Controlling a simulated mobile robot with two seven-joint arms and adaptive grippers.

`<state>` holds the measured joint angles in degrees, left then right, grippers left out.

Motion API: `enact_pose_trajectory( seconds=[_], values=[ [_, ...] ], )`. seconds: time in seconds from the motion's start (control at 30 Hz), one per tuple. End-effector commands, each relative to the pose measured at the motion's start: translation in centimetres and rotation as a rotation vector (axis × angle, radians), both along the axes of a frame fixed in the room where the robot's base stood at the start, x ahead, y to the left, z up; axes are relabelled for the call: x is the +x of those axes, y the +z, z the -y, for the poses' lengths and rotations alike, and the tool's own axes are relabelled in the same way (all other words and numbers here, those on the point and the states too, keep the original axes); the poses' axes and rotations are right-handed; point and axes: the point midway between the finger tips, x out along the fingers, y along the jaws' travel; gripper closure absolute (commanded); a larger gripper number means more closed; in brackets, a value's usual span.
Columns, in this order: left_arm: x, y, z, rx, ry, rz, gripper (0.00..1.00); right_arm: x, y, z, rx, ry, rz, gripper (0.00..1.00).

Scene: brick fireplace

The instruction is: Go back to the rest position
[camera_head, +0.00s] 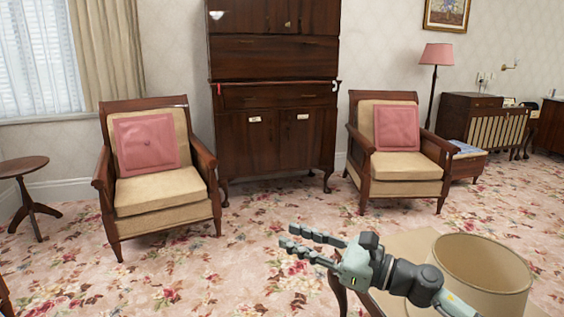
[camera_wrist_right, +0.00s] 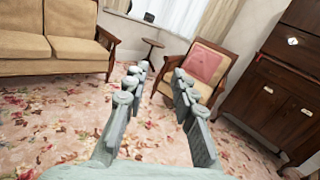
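My right gripper (camera_head: 302,246) reaches in from the lower right in the head view, above the floral carpet. It points left, its two fingers are apart and nothing is between them. The right wrist view also shows the right gripper (camera_wrist_right: 160,85) open and empty, with an armchair and carpet beyond it. My left gripper does not show in either view.
A beige round container (camera_head: 480,275) stands on a small table (camera_head: 405,245) beside my right arm. Two armchairs with pink cushions (camera_head: 160,195) (camera_head: 405,165) flank a dark cabinet (camera_head: 272,100). A round side table (camera_head: 22,167) stands at left. Open carpet lies between.

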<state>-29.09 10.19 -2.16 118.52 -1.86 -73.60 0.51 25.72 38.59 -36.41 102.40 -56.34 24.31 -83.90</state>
Motion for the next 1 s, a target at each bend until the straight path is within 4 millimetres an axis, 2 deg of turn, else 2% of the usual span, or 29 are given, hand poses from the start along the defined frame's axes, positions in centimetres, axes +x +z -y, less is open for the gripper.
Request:
enact_pose_trajectory(
  seconds=[0.03,0.07,0.1,0.17,0.2,0.27,0.37,0.4,0.47,0.5,0.57,0.6,0.67,0.7,0.8,0.9,0.97,1.0],
  values=[
    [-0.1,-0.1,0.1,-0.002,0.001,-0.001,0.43,1.0,-0.2,1.2,0.23,-0.118,-0.194,0.74],
    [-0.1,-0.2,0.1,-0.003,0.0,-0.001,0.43,1.8,-0.4,2.5,0.368,-0.19,-0.308,0.74],
    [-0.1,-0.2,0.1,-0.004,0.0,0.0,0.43,2.7,-1.5,4.6,0.553,-0.287,-0.463,0.74],
    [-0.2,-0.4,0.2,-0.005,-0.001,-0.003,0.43,3.4,-4.2,8.3,0.83,-0.434,-0.687,0.74],
    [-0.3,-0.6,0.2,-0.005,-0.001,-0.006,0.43,3.4,-6.4,10.5,0.989,-0.52,-0.808,0.74],
    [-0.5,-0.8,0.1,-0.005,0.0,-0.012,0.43,2.7,-9.9,13.5,1.199,-0.641,-0.964,0.74],
    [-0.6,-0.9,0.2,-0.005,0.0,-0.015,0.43,0.2,-16.0,17.5,1.512,-0.833,-1.168,0.74],
    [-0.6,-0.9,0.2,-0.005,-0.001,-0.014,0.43,-1.2,-18.4,18.8,1.627,-0.91,-1.235,0.74],
    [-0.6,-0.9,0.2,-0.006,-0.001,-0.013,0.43,-3.7,-21.9,20.4,1.795,-1.026,-1.318,0.74],
    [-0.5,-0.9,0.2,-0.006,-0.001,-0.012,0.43,-5.6,-24.2,21.3,1.9,-1.108,-1.365,0.74],
    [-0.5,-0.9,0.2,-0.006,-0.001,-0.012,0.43,-8.8,-27.4,22.4,2.058,-1.231,-1.422,0.74],
    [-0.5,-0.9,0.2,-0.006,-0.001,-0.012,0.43,-11.1,-29.4,23.0,2.16,-1.315,-1.45,0.74],
    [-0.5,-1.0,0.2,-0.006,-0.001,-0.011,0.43,-14.6,-32.0,23.5,2.302,-1.444,-1.474,0.74],
    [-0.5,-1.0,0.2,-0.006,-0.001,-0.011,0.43,-16.9,-33.4,23.8,-2.305,1.475,1.427,0.74],
    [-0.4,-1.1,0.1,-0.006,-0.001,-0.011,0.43,-22.0,-36.1,24.0,-2.154,1.439,1.228,0.74],
    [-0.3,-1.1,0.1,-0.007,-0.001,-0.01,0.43,-25.6,-37.5,24.0,-2.053,1.416,1.09,0.74],
    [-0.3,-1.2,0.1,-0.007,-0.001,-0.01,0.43,-26.8,-38.0,23.9,-2.019,1.408,1.046,0.74],
    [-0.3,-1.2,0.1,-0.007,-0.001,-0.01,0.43,-26.8,-38.0,23.9,-2.019,1.408,1.046,0.74]
  ],
)
